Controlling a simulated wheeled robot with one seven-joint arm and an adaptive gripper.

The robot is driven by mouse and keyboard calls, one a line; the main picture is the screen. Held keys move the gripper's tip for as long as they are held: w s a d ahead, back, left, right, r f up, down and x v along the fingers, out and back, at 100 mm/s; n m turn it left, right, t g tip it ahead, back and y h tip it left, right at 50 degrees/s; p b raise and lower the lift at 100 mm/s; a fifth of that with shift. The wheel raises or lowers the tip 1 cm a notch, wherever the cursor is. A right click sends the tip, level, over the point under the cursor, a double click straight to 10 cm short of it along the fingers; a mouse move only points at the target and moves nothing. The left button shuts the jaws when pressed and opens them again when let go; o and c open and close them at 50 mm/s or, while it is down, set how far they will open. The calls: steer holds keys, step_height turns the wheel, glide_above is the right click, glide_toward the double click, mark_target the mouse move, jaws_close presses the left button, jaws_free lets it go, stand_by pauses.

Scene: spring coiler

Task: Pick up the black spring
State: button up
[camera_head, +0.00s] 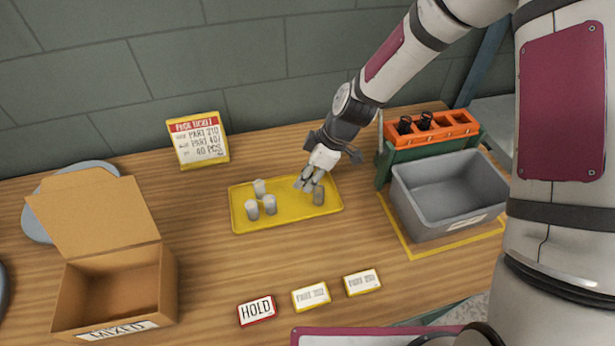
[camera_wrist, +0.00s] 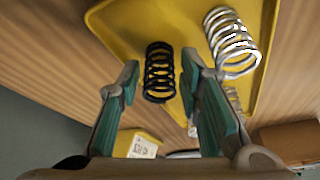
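The black spring (camera_wrist: 159,72) shows in the wrist view on the yellow tray (camera_wrist: 130,22), framed between the tips of my two fingers. In the head view a darker grey spring-like piece (camera_head: 319,196) stands at the right part of the tray (camera_head: 290,222), right by my fingertips; it appears to be the same spring. My gripper (camera_head: 309,182) is open and points down at it, with visible gaps beside the spring in the wrist view. I cannot tell the exact height of my fingertips.
Pale springs (camera_head: 252,209) stand on the tray's left part. A grey bin (camera_head: 470,215) and an orange rack (camera_head: 452,132) holding dark pieces are at right. An open cardboard box (camera_head: 165,280) is at left. HOLD (camera_head: 257,310) and part labels lie in front; a pick ticket (camera_head: 200,140) stands behind.

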jaws_close()
steer(key=shift+r, duration=0.15)
